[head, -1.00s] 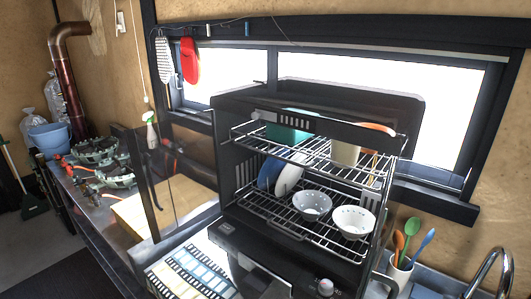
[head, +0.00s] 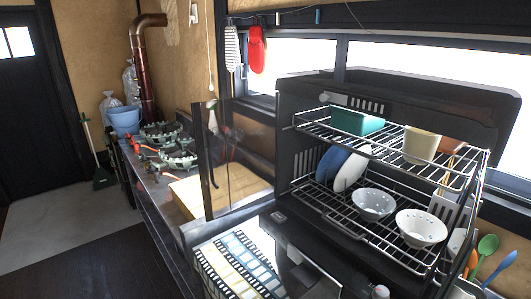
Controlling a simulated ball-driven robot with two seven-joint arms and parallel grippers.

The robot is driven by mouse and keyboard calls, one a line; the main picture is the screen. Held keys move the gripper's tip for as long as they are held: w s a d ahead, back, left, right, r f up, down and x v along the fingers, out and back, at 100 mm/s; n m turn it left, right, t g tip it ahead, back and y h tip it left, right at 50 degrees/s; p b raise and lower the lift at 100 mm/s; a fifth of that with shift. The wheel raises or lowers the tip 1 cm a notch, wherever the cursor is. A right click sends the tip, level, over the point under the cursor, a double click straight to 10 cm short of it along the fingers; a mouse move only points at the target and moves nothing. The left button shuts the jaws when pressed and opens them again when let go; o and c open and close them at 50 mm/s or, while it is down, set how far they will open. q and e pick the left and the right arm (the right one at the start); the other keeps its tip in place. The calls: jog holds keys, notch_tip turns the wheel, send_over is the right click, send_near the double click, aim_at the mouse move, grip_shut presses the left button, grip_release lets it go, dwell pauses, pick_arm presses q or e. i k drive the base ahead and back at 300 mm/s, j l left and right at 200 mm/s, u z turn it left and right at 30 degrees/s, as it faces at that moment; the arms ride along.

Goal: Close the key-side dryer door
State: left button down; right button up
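The dish dryer (head: 296,110) is a black cabinet on the counter at right of centre, with its front open onto two wire racks. A see-through door panel (head: 235,185) with a dark frame and a dark curved handle (head: 212,170) stands swung open at the dryer's left side. I cannot make out keys that mark a side. A second door on the right side cannot be made out clearly. Neither of my grippers is in view.
The racks hold a teal container (head: 357,121), a cream cup (head: 421,145), plates (head: 351,171) and two bowls (head: 373,204). A film-strip-patterned cloth (head: 238,265) lies in front. A wooden board (head: 190,197) lies behind the door. Dark floor (head: 110,255) is clear at left.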

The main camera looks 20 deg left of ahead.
aim_at(237, 138)
jog(key=i+j+z, duration=0.1)
jog(key=z, duration=0.25)
jog(key=j+z, duration=0.6)
jog(key=z, duration=0.15)
